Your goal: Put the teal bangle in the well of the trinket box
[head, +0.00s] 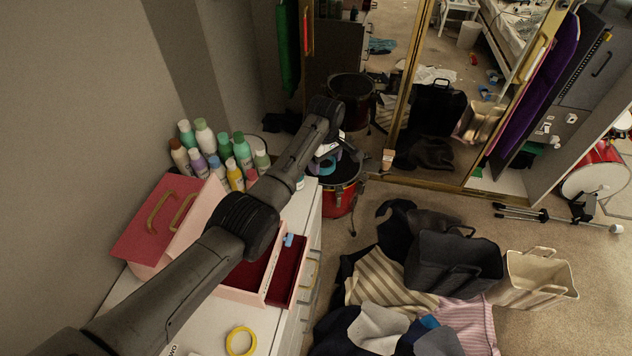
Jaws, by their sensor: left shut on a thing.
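My left arm reaches in from the lower left over the trinket box. My left gripper (324,158) is at the far end of it, pointing down beyond the dresser's back right corner, and is small and partly hidden by the arm. A teal curved piece, the teal bangle (327,164), shows at its fingers, and the gripper is shut on it. The pink trinket box (240,295) stands on the white dresser with its red lid (150,222) raised and a red-lined drawer (287,272) pulled out. My arm covers much of the box's inside. My right gripper is out of view.
Several bottles (235,172) stand behind the box. A yellow ring (240,341) lies on the dresser (205,330) in front of it. A red drum (340,195) stands beyond the dresser. Clothes and bags (452,262) cover the floor at right.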

